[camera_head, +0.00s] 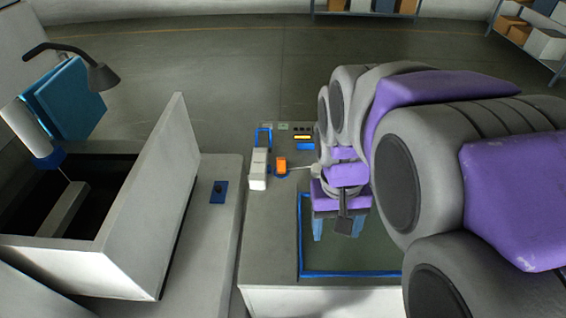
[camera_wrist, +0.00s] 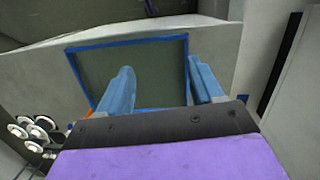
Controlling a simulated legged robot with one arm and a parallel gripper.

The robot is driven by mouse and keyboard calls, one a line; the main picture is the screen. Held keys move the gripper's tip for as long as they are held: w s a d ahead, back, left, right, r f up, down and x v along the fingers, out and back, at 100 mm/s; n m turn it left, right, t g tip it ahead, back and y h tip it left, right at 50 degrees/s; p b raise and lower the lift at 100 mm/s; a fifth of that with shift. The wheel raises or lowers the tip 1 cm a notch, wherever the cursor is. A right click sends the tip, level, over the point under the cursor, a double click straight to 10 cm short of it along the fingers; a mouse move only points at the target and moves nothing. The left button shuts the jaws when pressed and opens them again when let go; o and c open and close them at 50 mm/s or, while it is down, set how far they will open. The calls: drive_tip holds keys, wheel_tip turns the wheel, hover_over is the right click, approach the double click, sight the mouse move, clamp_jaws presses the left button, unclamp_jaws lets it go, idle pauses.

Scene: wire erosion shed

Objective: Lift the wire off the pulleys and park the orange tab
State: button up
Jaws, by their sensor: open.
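The orange tab (camera_head: 281,165) sits on the grey bench top, left of my arm in the head view. A thin pale wire (camera_head: 302,168) runs right from it to behind my arm. In the wrist view, only a small orange sliver (camera_wrist: 89,116) shows beside the left finger. Several pale round discs (camera_wrist: 37,131) at lower left there may be the pulleys; I cannot be sure. My gripper (camera_head: 335,230) is open and empty over the blue-framed area, right of and nearer than the tab. Its two blue fingers are apart in the wrist view (camera_wrist: 164,78).
A blue frame (camera_head: 301,240) outlines a dark area on the bench. A white block (camera_head: 258,169) and blue bracket (camera_head: 264,131) stand left of the tab. A high-walled tank (camera_head: 150,200) with a lamp (camera_head: 103,76) stands at left. My arm hides the bench's right side.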

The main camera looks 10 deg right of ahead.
drive_tip(key=w+a+r, duration=0.1)
drive_tip(key=w+a, duration=0.2)
drive_tip(key=w, duration=0.4)
drive_tip(key=t+p, duration=0.1)
drive_tip(key=p, duration=0.2)
hover_over(281, 166)
drive_tip(key=d, duration=0.2)
wheel_tip(281, 166, down, 11)
drive_tip(key=shift+m, duration=0.4)
drive_tip(key=f, duration=0.3)
drive_tip(key=a+f+b, duration=0.1)
drive_tip(key=f, duration=0.7)
drive_tip(key=shift+w+a+f+b, duration=0.15)
drive_tip(key=shift+w+f+b, duration=0.05)
drive_tip(key=shift+w+b, duration=0.1)
drive_tip(key=shift+d+f, duration=0.3)
drive_tip(key=shift+f, duration=0.25)
drive_tip(key=f, duration=0.1)
drive_tip(key=a+f, duration=0.1)
drive_tip(key=f, duration=0.1)
drive_tip(key=f+b, duration=0.1)
drive_tip(key=f, duration=0.1)
drive_tip(key=shift+w+a, duration=0.15)
drive_tip(key=shift+w, duration=0.1)
